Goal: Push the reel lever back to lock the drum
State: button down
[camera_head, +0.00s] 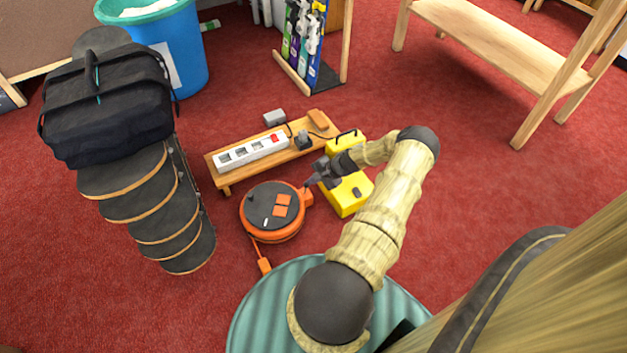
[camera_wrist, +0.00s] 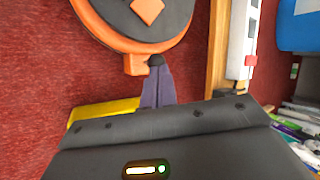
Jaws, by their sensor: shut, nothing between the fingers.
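The cable reel (camera_head: 272,211) is a round orange drum with a black top and orange squares, low on the red carpet. It also shows at the top of the wrist view (camera_wrist: 140,22). An orange block (camera_wrist: 136,65) sticks out from its rim. A small black knob (camera_wrist: 156,60), which looks like the lever's end, is at this block. My gripper (camera_head: 308,184) is at the reel's right side. In the wrist view its shut, empty fingers (camera_wrist: 156,72) point at the knob and overlap it; I cannot tell whether they touch. The lever's shaft is hidden.
A low wooden bench (camera_head: 224,180) with a white power strip (camera_head: 250,151) stands just behind the reel. A yellow case (camera_head: 347,196) lies right of it, under my arm. An orange plug (camera_head: 264,265) lies in front.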

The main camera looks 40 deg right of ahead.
jog(key=shift+r+p, duration=0.65)
jog(key=shift+r, duration=0.15)
jog(key=shift+r, duration=0.1)
